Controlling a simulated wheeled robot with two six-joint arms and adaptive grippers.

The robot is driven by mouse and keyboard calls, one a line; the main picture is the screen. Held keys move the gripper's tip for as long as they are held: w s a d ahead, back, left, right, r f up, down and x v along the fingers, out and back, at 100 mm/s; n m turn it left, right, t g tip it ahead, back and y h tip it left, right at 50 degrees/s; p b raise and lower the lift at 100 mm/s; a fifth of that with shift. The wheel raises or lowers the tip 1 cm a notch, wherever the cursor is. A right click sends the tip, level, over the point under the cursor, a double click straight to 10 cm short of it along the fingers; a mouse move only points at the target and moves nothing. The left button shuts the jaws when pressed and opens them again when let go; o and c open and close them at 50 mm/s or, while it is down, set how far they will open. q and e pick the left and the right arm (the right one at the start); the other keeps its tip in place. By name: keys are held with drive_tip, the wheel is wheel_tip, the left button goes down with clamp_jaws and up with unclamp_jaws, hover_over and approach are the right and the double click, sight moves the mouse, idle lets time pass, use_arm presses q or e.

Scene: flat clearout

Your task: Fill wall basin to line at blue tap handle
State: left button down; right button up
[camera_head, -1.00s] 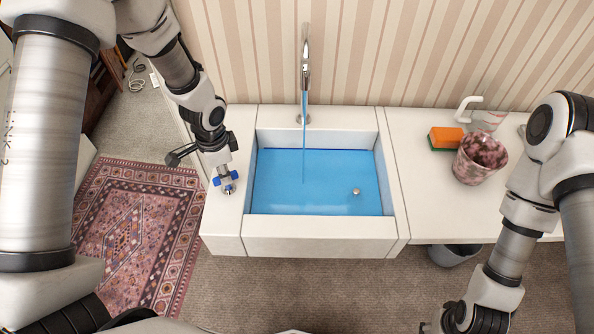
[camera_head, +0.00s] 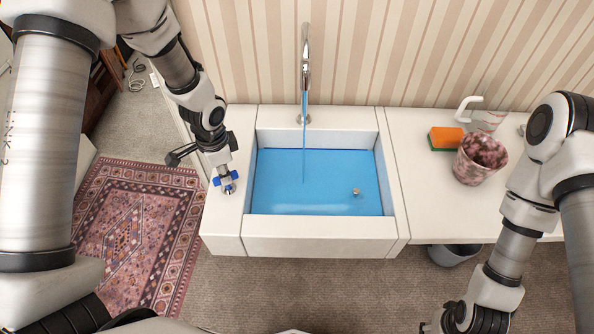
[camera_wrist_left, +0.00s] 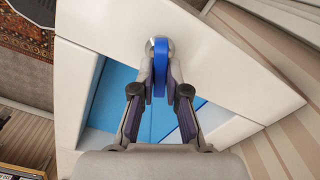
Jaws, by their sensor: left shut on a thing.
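The white wall basin (camera_head: 320,232) holds blue water (camera_head: 310,185). A dark blue line (camera_head: 345,149) shows along the back inner wall, close to the water's upper edge; I cannot tell the exact gap. A thin blue stream (camera_head: 304,140) runs from the chrome spout (camera_head: 305,60) into the water. The blue tap handle (camera_head: 229,187) is on the counter left of the basin. My left gripper (camera_head: 224,175) is shut on it; the left wrist view shows the blue handle (camera_wrist_left: 160,68) between both fingers. My right gripper (camera_head: 432,327) is partly cut off at the lower edge.
An orange sponge (camera_head: 446,137), a speckled pink cup (camera_head: 479,158) and a soap dispenser (camera_head: 487,117) stand on the right counter (camera_head: 425,205). A grey bin (camera_head: 454,254) is below it. A patterned rug (camera_head: 140,235) lies on the left floor.

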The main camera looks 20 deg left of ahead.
idle(0.5)
use_arm(q)
drive_tip(key=shift+r+p, duration=0.2)
drive_tip(key=shift+p, duration=0.3)
drive_tip(key=shift+r+m+p, duration=0.1)
drive_tip(key=shift+m+p, duration=0.85)
drive_tip(key=shift+m, duration=0.15)
drive_tip(key=shift+m+p, duration=0.6)
drive_tip(key=shift+m, duration=0.1)
drive_tip(key=shift+f, duration=0.3)
